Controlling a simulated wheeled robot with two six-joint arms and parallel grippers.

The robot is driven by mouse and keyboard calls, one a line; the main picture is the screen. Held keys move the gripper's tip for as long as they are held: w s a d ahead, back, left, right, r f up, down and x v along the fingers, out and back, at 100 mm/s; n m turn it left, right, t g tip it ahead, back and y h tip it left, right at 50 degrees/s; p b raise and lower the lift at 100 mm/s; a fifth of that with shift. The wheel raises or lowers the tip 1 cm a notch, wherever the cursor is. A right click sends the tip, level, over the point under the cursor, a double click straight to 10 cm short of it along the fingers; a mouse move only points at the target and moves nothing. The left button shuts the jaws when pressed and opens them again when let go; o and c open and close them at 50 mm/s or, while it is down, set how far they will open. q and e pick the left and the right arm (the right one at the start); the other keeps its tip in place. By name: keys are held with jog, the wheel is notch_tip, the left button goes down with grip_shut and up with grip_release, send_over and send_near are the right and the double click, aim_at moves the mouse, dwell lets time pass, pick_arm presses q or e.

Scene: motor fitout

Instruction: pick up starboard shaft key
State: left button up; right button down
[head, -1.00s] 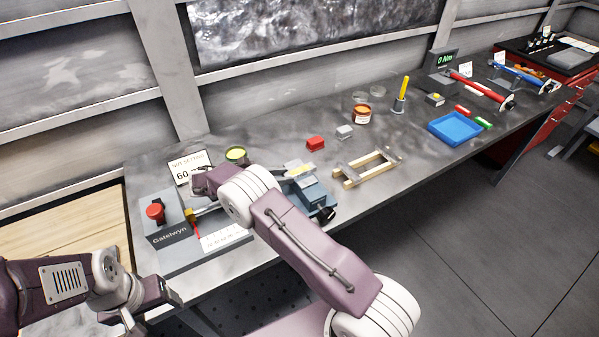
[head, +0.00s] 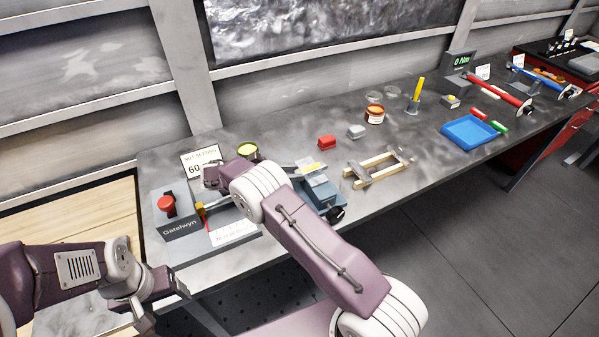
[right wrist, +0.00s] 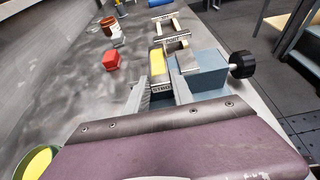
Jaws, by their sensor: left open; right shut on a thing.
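The starboard shaft key (right wrist: 158,63) shows in the right wrist view as a narrow piece with a yellow top and a tag that appears to read STBD. My right gripper (right wrist: 160,90) is shut on it, one finger on each side. It is right beside the blue-grey vise (right wrist: 205,72) with its black knob; I cannot tell whether the key touches the vise. In the head view the vise (head: 322,192) is partly behind my right arm, which also hides most of the grip. My left gripper (head: 160,303) is open and empty at the bench's left front edge.
A wooden frame (head: 378,168) with grey crosspieces lies right of the vise; a PORT tag (right wrist: 173,40) shows there. Behind are a red block (head: 326,142), a grey block (head: 356,131) and a yellow-topped tin (head: 248,150). A red-button box (head: 180,218) stands left. A blue tray (head: 470,131) is farther right.

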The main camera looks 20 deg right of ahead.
jog(key=shift+w+r, duration=0.1)
jog(key=shift+r, duration=0.4)
jog(key=s+d+r+b, duration=0.2)
jog(key=s+d+r, duration=0.5)
jog(key=d+r, duration=0.2)
jog(key=shift+d+r, duration=0.3)
jog(key=shift+r, duration=0.2)
